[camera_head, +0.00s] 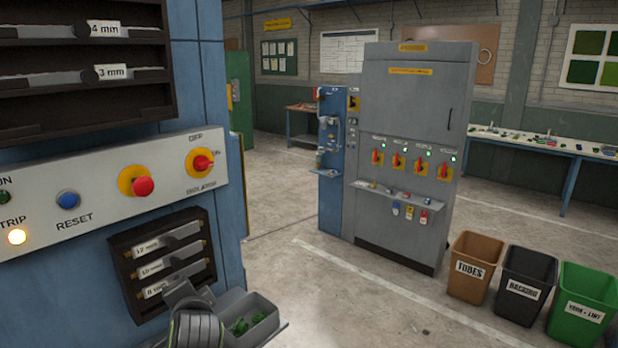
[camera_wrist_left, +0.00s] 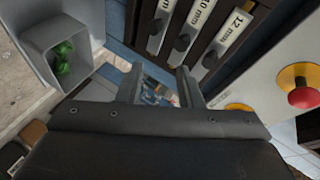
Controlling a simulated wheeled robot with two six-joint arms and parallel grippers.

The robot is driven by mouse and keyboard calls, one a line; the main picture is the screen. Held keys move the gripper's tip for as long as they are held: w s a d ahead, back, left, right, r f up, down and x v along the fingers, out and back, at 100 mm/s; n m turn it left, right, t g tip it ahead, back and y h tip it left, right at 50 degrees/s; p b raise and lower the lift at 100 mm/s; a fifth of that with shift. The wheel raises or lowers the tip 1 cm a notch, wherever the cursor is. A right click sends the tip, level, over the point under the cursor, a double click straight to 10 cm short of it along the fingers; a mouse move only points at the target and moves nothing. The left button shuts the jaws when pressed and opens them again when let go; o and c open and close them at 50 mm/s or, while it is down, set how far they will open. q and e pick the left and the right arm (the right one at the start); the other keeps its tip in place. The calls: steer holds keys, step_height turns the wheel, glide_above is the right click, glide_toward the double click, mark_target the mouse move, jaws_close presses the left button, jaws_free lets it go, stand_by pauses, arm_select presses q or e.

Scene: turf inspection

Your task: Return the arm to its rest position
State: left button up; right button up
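My left gripper (camera_head: 180,288) shows low in the head view, in front of the dark rack (camera_head: 118,262) of labelled gauges on the blue cabinet. In the left wrist view my left gripper (camera_wrist_left: 160,84) has its two fingers apart, with nothing visible between them. The gauges marked 12 mm (camera_wrist_left: 232,30) and 10 mm sit in the rack beyond the fingers. A grey tray (camera_wrist_left: 42,32) with green bits lies beside the gripper; it also shows in the head view (camera_head: 272,304). My right gripper is not in view.
A panel with a red button (camera_head: 143,186), blue reset button (camera_head: 67,199) and yellow-red isolator (camera_head: 202,162) is above the rack. The trip lamp (camera_head: 16,237) glows. A grey cabinet (camera_head: 400,225) and brown, black and green bins (camera_head: 475,270) stand farther off. Floor between is clear.

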arm_select(q)
steer(key=s+a+f+n+g+h, duration=0.1)
steer(key=s+a+f+n+g, duration=0.15)
steer(key=s+f, duration=0.65)
steer(key=s+a+f+n+g+h, duration=0.1)
steer(key=s+a+f+n+g, duration=0.15)
steer(key=s+f, duration=0.6)
steer(key=s+f+n+g+h, duration=0.1)
steer(key=s+f+n+g, duration=0.1)
steer(key=s, duration=0.7)
steer(key=s+f+n+g+h, duration=0.1)
steer(key=s+f+n, duration=0.15)
steer(key=s, duration=0.75)
step_height(320, 180, down, 34)
steer(key=a+g+h+b, duration=0.1)
steer(key=a+g+b, duration=0.1)
steer(key=b, duration=0.6)
steer(key=s+d+f+b, duration=0.1)
steer(key=s+f+b, duration=0.2)
steer(key=s+f, duration=0.4)
steer(key=s+d+f+g+b, duration=0.1)
steer(key=s+f+b, duration=0.2)
steer(key=s+f, duration=0.5)
step_height(320, 180, down, 6)
steer(key=shift+s+f, duration=0.2)
steer(key=shift+f, duration=0.05)
steer(key=shift+m, duration=0.25)
